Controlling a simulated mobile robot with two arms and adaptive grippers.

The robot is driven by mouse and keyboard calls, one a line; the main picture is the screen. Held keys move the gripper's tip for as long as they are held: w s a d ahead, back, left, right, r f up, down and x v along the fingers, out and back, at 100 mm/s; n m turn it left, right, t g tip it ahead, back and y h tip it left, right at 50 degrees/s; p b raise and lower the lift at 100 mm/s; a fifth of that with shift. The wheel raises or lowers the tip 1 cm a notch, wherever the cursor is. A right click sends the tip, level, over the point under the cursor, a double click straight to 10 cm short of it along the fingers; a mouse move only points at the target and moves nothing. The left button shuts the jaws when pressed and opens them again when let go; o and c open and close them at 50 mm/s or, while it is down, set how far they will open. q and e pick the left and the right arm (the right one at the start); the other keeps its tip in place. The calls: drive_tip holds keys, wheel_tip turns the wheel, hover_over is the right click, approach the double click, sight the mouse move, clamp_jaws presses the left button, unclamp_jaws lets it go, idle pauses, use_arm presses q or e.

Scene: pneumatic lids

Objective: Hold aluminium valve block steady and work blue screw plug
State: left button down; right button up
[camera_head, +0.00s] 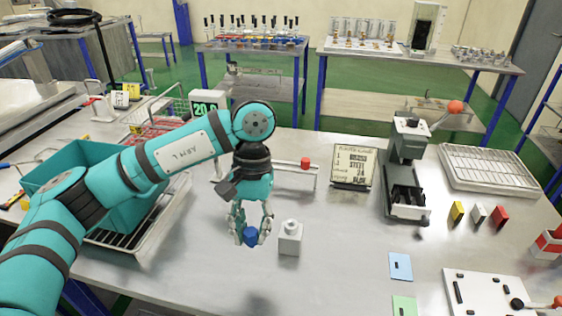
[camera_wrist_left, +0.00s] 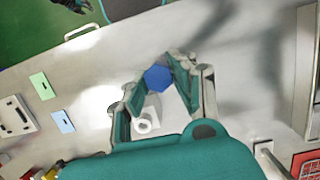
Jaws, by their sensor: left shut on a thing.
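The blue screw plug (camera_head: 250,236) is between the fingertips of my left gripper (camera_head: 250,231), which is shut on it and holds it above the table. In the left wrist view the plug (camera_wrist_left: 157,78) shows as a blue hexagon between the two fingers. The aluminium valve block (camera_head: 290,238) is a pale cube with a round raised neck on top. It stands upright on the table just right of the gripper, apart from the plug. In the left wrist view the block (camera_wrist_left: 147,122) shows beyond the fingers.
A teal bin (camera_head: 75,160) on a wire rack stands at the left. A printed card stand (camera_head: 352,166) and a press with a red knob (camera_head: 408,175) stand behind the block. Blue (camera_head: 400,266) and green (camera_head: 404,306) plates lie to the right.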

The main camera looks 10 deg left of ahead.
use_arm(q)
drive_tip(key=w+d+r+p, duration=0.4)
drive_tip(key=w+d+r, duration=0.2)
drive_tip(key=w+r, duration=0.2)
drive_tip(key=shift+w+r, duration=0.25)
drive_tip(key=shift+w, duration=0.35)
use_arm(e)
drive_tip(key=r, duration=0.2)
drive_tip(key=a+r, duration=0.1)
drive_tip(key=r, duration=0.1)
drive_tip(key=shift+s+a+r, duration=0.1)
drive_tip(key=shift+a+r, duration=0.05)
drive_tip(key=shift+a, duration=0.05)
use_arm(q)
drive_tip(key=shift+d, duration=0.1)
use_arm(e)
drive_tip(key=shift+d, duration=0.1)
